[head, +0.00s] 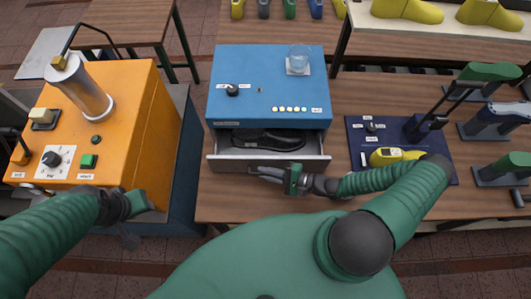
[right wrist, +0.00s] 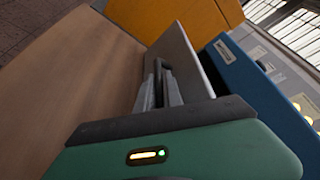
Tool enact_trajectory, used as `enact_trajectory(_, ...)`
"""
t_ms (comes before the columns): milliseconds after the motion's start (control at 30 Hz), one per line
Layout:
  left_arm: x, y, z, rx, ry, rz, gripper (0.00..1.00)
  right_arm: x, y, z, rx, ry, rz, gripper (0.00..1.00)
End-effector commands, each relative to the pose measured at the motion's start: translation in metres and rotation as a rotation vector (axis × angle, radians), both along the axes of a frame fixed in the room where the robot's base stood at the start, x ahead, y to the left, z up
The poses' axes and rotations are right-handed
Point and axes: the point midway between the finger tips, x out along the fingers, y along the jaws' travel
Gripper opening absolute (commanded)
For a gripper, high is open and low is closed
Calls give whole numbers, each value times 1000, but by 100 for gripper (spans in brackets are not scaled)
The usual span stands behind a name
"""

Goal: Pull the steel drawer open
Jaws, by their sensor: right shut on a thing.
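The steel drawer (head: 222,165) stands pulled out from the front of the blue box (head: 267,75), and a black shoe (head: 268,138) lies inside it. My right gripper (head: 262,171) is at the middle of the drawer's front. In the right wrist view the drawer front (right wrist: 183,58) shows as a grey plate, with a dark handle (right wrist: 164,70) between the fingers of my right gripper (right wrist: 160,84). The gripper is shut on this handle. My left gripper (head: 142,203) is at the lower left by the orange machine, away from the drawer; its finger opening is unclear.
The orange machine (head: 145,130) stands left of the wooden table (head: 345,100). A dark blue panel with a yellow shoe last (head: 388,157) lies to the right. Bare table lies in front of the drawer.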

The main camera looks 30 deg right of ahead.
Motion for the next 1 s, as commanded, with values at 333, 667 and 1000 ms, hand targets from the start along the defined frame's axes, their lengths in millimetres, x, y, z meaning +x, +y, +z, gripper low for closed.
enact_trajectory(333, 0, 0, 28, 0, 0, 0, 36, -72, 34, 3, 0, 1, -3, 0)
enact_trajectory(667, 0, 0, 35, 0, 0, 0, 36, -104, 50, 1, -3, -1, 0, 0)
enact_trajectory(1000, 0, 0, 35, 0, 0, 0, 36, -107, 51, 0, -3, -1, 0, 0)
